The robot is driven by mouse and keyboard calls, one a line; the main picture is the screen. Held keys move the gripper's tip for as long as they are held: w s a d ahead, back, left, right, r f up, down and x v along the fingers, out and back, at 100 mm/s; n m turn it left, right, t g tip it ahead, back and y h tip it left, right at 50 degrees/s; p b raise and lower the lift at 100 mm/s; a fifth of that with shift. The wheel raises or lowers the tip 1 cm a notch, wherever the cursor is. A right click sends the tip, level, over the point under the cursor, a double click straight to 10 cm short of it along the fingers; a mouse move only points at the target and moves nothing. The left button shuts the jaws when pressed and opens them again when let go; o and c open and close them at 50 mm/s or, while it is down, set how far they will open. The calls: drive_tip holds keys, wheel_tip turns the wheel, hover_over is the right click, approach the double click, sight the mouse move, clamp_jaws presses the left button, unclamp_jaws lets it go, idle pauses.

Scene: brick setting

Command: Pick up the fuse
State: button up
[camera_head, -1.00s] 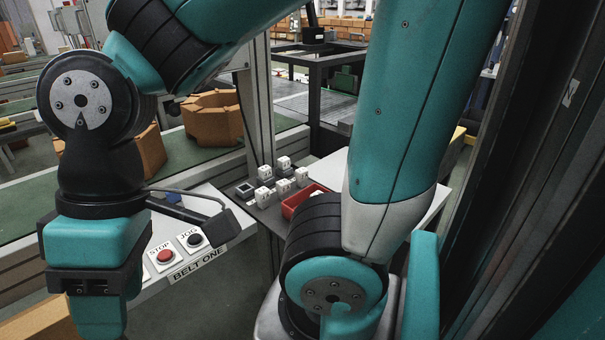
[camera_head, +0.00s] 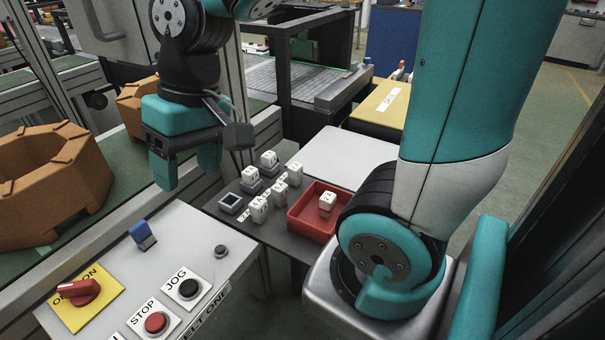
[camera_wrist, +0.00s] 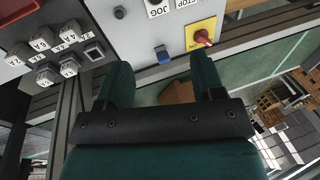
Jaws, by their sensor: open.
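I take the fuses to be the small white blocks with dark markings. Several white blocks (camera_head: 259,209) stand on a dark shelf, some on grey bases; they also show at upper left in the wrist view (camera_wrist: 42,45). Another white block (camera_head: 327,201) lies in a red tray (camera_head: 312,232). A grey base (camera_head: 231,203) beside the group has no block on it. My gripper (camera_head: 187,176) is open and empty, left of the blocks and above the panel's far edge. In the wrist view its fingers (camera_wrist: 161,62) point towards the panel, apart from everything.
The white control panel (camera_head: 110,262) has a red rotary switch (camera_head: 80,292), a STOP button (camera_head: 156,323), a JOG button (camera_head: 189,289) and a blue piece (camera_head: 142,235). A brown octagonal part (camera_head: 50,165) is at left. A bare white surface (camera_head: 350,155) lies behind the tray.

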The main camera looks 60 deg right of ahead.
drive_tip(key=w+d+f+m+h+b, duration=0.1)
drive_tip(key=w+d+f+m, duration=0.1)
drive_tip(key=w+d+m, duration=0.4)
drive_tip(key=w+d+f+m+h+b, duration=0.1)
drive_tip(key=d+f+m, duration=0.15)
drive_tip(key=d, duration=0.65)
drive_tip(key=m, duration=1)
approach(295, 166)
drive_tip(key=shift+g+h, duration=0.4)
drive_tip(key=f, duration=0.4)
drive_tip(key=f+b, duration=0.1)
drive_tip(key=f, duration=0.1)
drive_tip(key=shift+w+a+f, duration=0.1)
drive_tip(key=shift+w+a, duration=0.1)
drive_tip(key=shift+w, duration=0.1)
drive_tip(key=shift+a+f, duration=0.15)
drive_tip(key=shift+f, duration=2.85)
drive_tip(key=c, duration=1)
